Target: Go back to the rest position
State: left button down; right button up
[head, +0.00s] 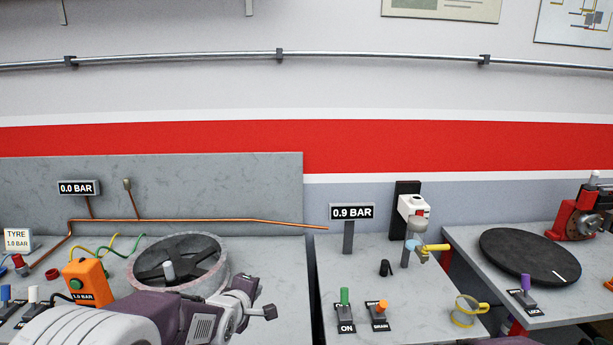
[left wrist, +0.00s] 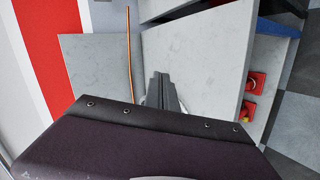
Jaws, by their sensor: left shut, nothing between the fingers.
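My left gripper (head: 268,312) reaches in from the lower left, above the front of the left bench (head: 272,262), near that bench's right edge. It is shut and empty. In the left wrist view its fingers (left wrist: 161,82) are together, with nothing between them, in front of the grey bench tops. Part of my purple and white left arm covers the front of the left bench. My right gripper is not in view.
A spoked wheel (head: 182,262) and an orange box (head: 85,281) stand close by my left arm. The middle bench holds green (head: 345,297) and orange (head: 381,306) levers, a tap (head: 432,248) and a yellow-rimmed cup (head: 466,311). A black disc (head: 530,255) lies on the right bench.

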pick_arm(q)
jog(key=s+a+f+m+g, duration=0.1)
jog(key=s+f+m+g, duration=0.2)
jog(key=s, duration=0.6)
jog(key=s+a+f+m+g+y, duration=0.1)
jog(key=s+f+m+g, duration=0.3)
jog(key=s, duration=0.5)
jog(key=s+a+f+m+g, duration=0.3)
jog(key=s+m, duration=0.4)
jog(key=s, duration=0.1)
jog(key=shift+s+f, duration=0.4)
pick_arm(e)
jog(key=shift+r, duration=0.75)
